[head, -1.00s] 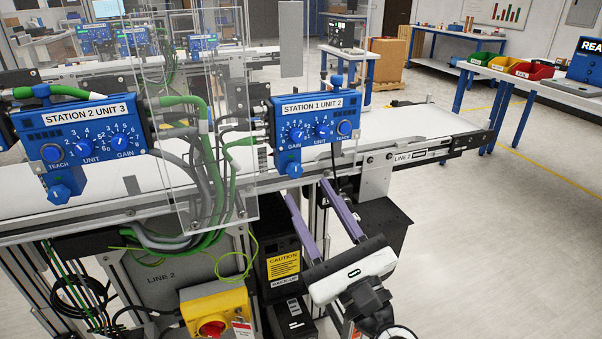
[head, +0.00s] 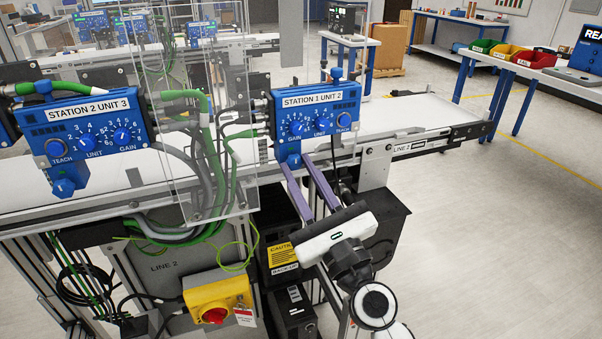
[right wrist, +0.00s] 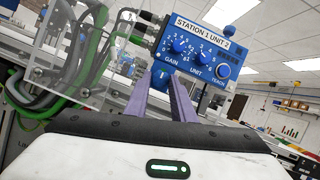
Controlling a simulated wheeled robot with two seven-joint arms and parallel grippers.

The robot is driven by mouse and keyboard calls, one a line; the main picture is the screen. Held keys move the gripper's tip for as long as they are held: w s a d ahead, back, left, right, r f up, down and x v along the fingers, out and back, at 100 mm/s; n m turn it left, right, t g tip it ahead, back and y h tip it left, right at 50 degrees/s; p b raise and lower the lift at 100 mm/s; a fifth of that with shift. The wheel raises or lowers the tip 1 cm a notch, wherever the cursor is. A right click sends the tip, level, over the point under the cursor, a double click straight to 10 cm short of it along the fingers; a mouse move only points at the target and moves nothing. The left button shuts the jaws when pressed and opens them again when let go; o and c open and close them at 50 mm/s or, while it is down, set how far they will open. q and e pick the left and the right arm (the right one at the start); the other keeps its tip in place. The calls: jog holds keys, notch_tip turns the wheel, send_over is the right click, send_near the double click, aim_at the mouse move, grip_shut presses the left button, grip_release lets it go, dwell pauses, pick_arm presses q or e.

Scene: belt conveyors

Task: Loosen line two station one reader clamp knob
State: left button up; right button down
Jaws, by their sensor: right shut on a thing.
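The blue reader labelled "STATION 1 UNIT 2" (head: 314,112) is mounted at the edge of the line 2 conveyor; it also shows in the right wrist view (right wrist: 199,50). Its blue clamp knob (head: 293,159) hangs beneath the reader's left part and also shows in the right wrist view (right wrist: 162,75). My right gripper (head: 294,165) reaches up from below, and its two purple fingers are shut on the knob, one on each side. The fingers partly hide the knob. My left gripper is not in view.
A neighbouring reader, "STATION 2 UNIT 3" (head: 84,128), sits to the left with its own blue knob (head: 66,185). A clear panel (head: 190,60) and green and grey cables (head: 215,150) stand between them. A yellow switch box (head: 215,297) is lower left. Open floor lies to the right.

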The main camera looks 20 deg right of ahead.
jog(key=shift+r+n+y+p, duration=0.1)
jog(key=shift+n+y+p, duration=0.25)
jog(key=shift+n, duration=0.55)
jog(key=n+y+p, duration=0.1)
jog(key=n, duration=0.1)
jog(key=n+g+y+p, duration=0.1)
jog(key=n, duration=0.1)
jog(key=shift+d+r, duration=0.15)
jog(key=shift+d, duration=0.05)
jog(key=n+g+p, duration=0.1)
jog(key=n, duration=0.1)
jog(key=n+g+y+p, duration=0.1)
jog(key=n, duration=0.2)
jog(key=shift+d+r+y+p, duration=0.15)
jog(key=shift+y+p, duration=0.1)
jog(key=shift+p, duration=0.15)
jog(key=n+g+p, duration=0.1)
jog(key=n, duration=0.2)
jog(key=n+g, duration=0.1)
jog(key=n, duration=0.2)
jog(key=shift+r+n+p, duration=0.15)
jog(key=shift+n+p, duration=0.15)
jog(key=n, duration=0.1)
jog(key=n+g, duration=0.1)
jog(key=n, duration=0.1)
jog(key=n+g+h, duration=0.1)
jog(key=shift+r+n, duration=0.25)
jog(key=shift+n, duration=0.15)
jog(key=c, duration=1.5)
grip_release()
